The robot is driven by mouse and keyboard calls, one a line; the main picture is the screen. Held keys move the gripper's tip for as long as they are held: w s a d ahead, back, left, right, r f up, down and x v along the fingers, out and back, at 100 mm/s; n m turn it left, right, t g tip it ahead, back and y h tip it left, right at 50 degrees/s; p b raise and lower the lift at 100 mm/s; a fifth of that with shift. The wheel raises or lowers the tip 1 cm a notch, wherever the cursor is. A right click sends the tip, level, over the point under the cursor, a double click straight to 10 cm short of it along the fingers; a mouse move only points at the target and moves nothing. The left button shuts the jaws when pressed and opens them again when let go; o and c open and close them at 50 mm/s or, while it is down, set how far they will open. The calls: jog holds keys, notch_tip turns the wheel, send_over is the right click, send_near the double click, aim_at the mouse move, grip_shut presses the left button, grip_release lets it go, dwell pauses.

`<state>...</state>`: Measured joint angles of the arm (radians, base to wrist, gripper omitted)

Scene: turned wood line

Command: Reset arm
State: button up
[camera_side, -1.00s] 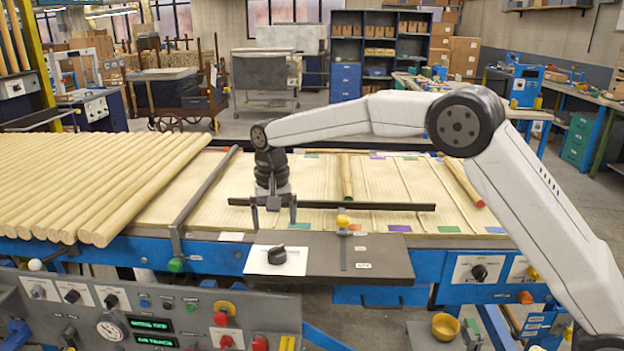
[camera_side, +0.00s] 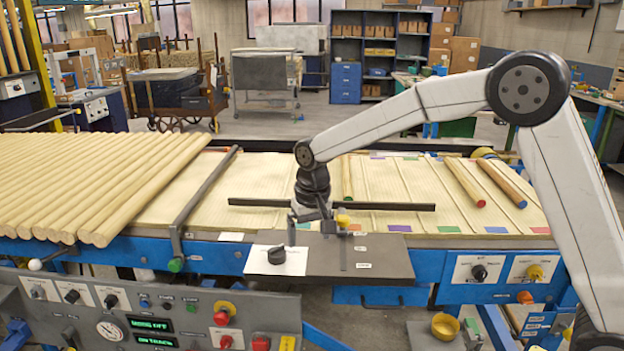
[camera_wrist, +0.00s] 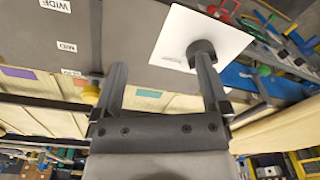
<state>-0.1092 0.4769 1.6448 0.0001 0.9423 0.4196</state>
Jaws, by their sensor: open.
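My gripper (camera_side: 312,230) is open and empty above the dark control plate (camera_side: 385,258), near the yellow slider knob (camera_side: 343,221). In the wrist view my gripper (camera_wrist: 160,60) spans bare space, with its right fingertip overlapping the black dial knob (camera_wrist: 199,46) in the picture; I cannot tell whether they touch. The dial knob (camera_side: 277,256) sits on a white card (camera_side: 296,263) at the left of the plate. The yellow slider knob also shows by the left finger in the wrist view (camera_wrist: 90,93).
Pale dowels (camera_side: 90,185) lie in a row at left behind a grey bar (camera_side: 205,195). A dark crossbar (camera_side: 400,206) spans the bed behind my gripper. A red-ended dowel (camera_side: 462,180) and a blue-ended dowel (camera_side: 500,182) lie at right. A control panel (camera_side: 170,310) stands in front.

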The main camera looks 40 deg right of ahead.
jog(key=s+d+f+n+t, duration=0.1)
jog(key=s+d+f, duration=0.1)
jog(key=s, duration=0.8)
jog(key=s+d+f+n, duration=0.2)
jog(key=s+d+f, duration=0.1)
jog(key=s, duration=0.7)
jog(key=shift+s+d+f+n+t, duration=0.2)
jog(key=shift+s+f+n+t, duration=0.15)
jog(key=shift+f, duration=0.35)
